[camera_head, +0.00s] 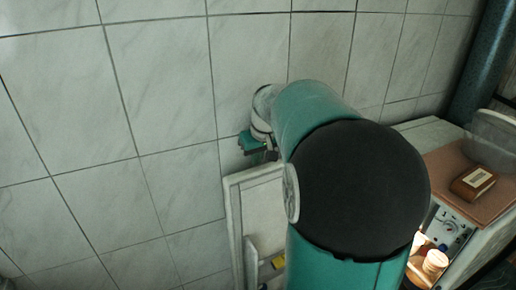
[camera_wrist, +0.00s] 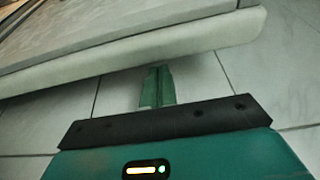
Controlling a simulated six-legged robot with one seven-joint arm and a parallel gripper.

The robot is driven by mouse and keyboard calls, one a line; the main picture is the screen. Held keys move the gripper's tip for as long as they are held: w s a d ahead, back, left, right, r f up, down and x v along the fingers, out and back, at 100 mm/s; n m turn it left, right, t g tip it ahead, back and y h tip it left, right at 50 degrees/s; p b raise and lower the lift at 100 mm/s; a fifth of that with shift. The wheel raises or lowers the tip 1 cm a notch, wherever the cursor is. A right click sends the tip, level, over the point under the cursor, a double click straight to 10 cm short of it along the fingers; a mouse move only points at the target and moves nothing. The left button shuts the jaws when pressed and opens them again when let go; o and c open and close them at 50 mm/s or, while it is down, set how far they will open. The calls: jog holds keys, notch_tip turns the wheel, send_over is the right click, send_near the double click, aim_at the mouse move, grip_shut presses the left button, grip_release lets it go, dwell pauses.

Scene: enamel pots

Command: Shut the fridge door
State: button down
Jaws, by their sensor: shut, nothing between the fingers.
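The fridge door (camera_head: 233,215) stands open in the head view, left of the fridge body (camera_head: 470,262), with its shelved inner side showing. My arm hides the hinge side and part of the opening. The door's pale edge (camera_wrist: 140,57) also crosses the upper part of the wrist view. My gripper (camera_wrist: 157,70) is shut and empty. Its fingertips are close to that edge; I cannot tell whether they touch it. In the head view, part of the gripper shows above the door's top, mostly hidden behind my arm.
A tiled wall (camera_head: 160,120) fills the left and back. A brown mat (camera_head: 465,170) with a small wooden block (camera_head: 473,183) lies on the fridge top. Inside the lit fridge is a small jar (camera_head: 435,262). A dark teal pipe (camera_head: 483,60) rises at right.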

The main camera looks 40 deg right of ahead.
jog(key=shift+w+f, duration=0.2)
jog(key=shift+f, duration=0.2)
jog(key=shift+s, duration=0.15)
